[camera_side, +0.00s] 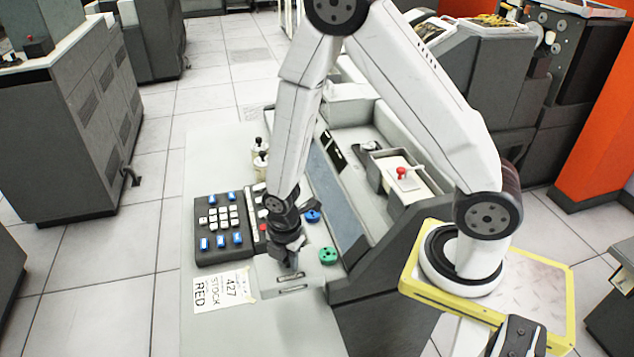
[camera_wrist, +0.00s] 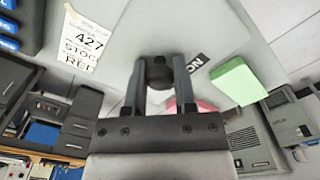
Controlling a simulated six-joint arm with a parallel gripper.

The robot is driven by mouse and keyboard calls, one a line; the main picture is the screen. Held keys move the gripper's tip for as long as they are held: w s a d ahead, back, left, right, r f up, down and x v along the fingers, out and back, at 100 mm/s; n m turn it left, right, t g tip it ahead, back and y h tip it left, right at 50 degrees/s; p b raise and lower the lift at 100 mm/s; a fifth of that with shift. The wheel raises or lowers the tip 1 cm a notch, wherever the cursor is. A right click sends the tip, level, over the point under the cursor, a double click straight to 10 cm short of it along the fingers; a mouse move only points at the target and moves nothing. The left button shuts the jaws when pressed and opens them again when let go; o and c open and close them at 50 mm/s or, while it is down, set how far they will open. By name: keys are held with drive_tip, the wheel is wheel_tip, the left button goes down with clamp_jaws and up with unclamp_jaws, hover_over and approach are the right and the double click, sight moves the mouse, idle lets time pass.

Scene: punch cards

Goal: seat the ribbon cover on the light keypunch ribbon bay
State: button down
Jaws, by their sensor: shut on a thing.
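My gripper (camera_side: 292,266) is low over the front end of the light grey keypunch desk. In the wrist view my gripper (camera_wrist: 159,82) has its two fingers closed on a dark round knob (camera_wrist: 158,72). The knob stands before a broad light grey surface (camera_wrist: 180,25); I cannot tell whether this is the ribbon cover or the desk. In the side view a pale block with dark slots (camera_side: 302,286) lies right below the fingers, probably at the ribbon bay. The fingers hide part of it, and I cannot tell whether anything is seated there.
A keypad (camera_side: 222,228) and a paper sign reading 427 STOCK RED (camera_side: 222,290) lie left of my gripper. A green spool (camera_side: 328,255) and a blue spool (camera_side: 312,215) are to the right. A red-knobbed tray (camera_side: 420,187) stands further back. Floor beyond the desk is open.

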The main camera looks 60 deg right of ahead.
sight(287, 257)
drive_tip(key=shift+r, duration=1.3)
drive_tip(key=shift+r, duration=0.1)
wheel_tip(287, 257, up, 17)
drive_tip(key=w+d+m, duration=0.3)
drive_tip(key=d+m, duration=0.2)
drive_tip(key=d, duration=0.6)
drive_tip(key=w+d+m, duration=0.2)
drive_tip(key=d+m, duration=0.3)
drive_tip(key=d, duration=0.6)
drive_tip(key=s+d+m, duration=0.4)
drive_tip(key=d, duration=0.6)
drive_tip(key=s+d+m, duration=0.4)
drive_tip(key=d, duration=0.6)
drive_tip(key=shift+w+a+f, duration=0.15)
drive_tip(key=shift+w+f, duration=0.05)
drive_tip(key=shift+f, duration=1.1)
drive_tip(key=shift+w+a+f, duration=0.15)
drive_tip(key=shift+f, duration=1.15)
